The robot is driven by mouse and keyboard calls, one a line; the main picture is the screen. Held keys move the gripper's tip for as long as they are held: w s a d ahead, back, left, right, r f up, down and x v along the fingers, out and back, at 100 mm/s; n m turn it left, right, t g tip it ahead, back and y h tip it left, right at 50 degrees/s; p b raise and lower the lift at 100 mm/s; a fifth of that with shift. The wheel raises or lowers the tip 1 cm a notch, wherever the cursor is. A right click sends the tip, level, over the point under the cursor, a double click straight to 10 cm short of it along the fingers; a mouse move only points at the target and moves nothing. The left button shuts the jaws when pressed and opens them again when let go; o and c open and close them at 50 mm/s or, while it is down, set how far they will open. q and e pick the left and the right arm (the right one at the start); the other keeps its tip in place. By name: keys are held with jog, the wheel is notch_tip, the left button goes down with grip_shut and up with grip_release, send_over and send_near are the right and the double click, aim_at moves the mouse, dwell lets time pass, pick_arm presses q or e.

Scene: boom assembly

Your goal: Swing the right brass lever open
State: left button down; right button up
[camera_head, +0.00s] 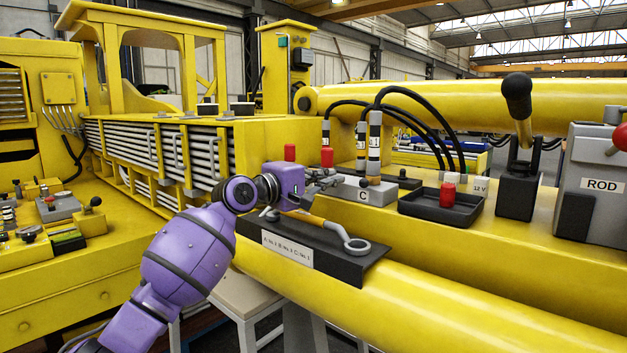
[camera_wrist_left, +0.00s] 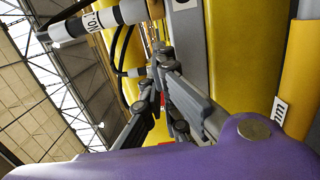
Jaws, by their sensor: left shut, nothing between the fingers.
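My left gripper (camera_head: 336,180) reaches in from the left over the near yellow beam. Its fingers are shut and empty, at the left end of the grey block marked C (camera_head: 352,193). A small brass-coloured piece (camera_head: 374,181) shows on top of that block, right of the fingertips. I cannot tell whether it is the right brass lever or how far it is swung. In the left wrist view the gripper fingers (camera_wrist_left: 160,62) are together, close to hose fittings, and no lever can be made out clearly. My right gripper is not in view.
Black hoses with labelled ends (camera_head: 375,135) rise just behind the block. A black tray (camera_head: 441,206) with a red cap lies to the right. A tool holder (camera_head: 320,252) with a wrench (camera_head: 356,244) is in front. A black-knobbed lever (camera_head: 517,100) stands farther right.

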aim_at(370, 180)
pick_arm(q)
jog(key=d, duration=0.1)
jog(key=s+d+p, duration=0.1)
jog(key=d+p, duration=0.1)
jog(key=shift+s+d, duration=0.3)
jog(key=shift+s, duration=0.1)
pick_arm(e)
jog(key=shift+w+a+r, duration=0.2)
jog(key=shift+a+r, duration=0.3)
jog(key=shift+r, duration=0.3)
pick_arm(q)
jog(key=shift+w, duration=0.15)
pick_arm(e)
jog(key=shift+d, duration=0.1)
pick_arm(q)
jog(key=shift+d, duration=0.1)
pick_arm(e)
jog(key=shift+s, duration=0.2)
